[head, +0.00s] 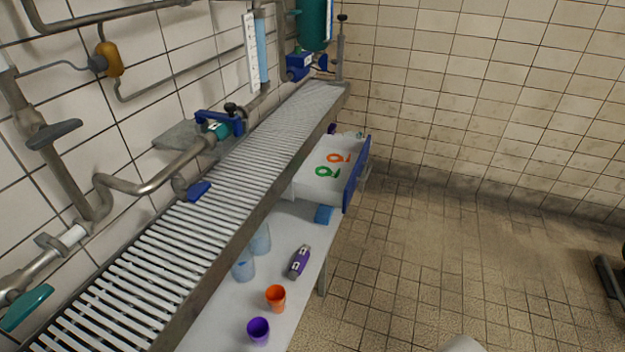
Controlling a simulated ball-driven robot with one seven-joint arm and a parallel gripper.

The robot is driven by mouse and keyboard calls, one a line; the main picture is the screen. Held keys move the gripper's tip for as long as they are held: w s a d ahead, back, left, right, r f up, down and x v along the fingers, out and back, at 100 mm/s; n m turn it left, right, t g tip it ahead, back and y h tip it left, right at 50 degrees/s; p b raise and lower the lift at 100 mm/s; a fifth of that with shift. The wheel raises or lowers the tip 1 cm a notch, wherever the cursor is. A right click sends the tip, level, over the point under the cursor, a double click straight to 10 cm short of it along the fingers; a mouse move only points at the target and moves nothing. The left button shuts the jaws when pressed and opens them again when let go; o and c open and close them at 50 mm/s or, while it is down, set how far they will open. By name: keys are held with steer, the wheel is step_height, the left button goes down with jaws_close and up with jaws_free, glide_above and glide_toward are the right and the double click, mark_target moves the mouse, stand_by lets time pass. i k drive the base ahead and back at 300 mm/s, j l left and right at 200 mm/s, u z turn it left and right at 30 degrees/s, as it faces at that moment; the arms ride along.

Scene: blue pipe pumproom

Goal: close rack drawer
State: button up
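The rack drawer (357,178) is open in the head view, right of centre. It sticks out to the right from under the slatted rack (245,150). Its front is blue with a grey handle (366,178), and its inside is white. A green ring-shaped piece (322,171) and an orange ring-shaped piece (337,158) lie in it. My gripper is not in view, so its state and its distance from the drawer are hidden.
A lower shelf (225,320) holds an orange cup (276,298), a purple cup (258,330), clear cups (244,265), a purple bottle (299,262) and a blue block (323,214). The tiled floor (440,260) right of the drawer is clear. A tiled wall (480,90) stands behind.

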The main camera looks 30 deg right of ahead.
mark_target(338, 193)
steer(key=z, duration=0.75)
steer(key=i+l+z, duration=0.1)
steer(key=i+l, duration=0.15)
steer(key=i+l+z, duration=0.1)
steer(key=i, duration=0.35)
steer(key=i+l+z, duration=0.1)
steer(key=i+l, duration=0.15)
steer(key=i, duration=0.15)
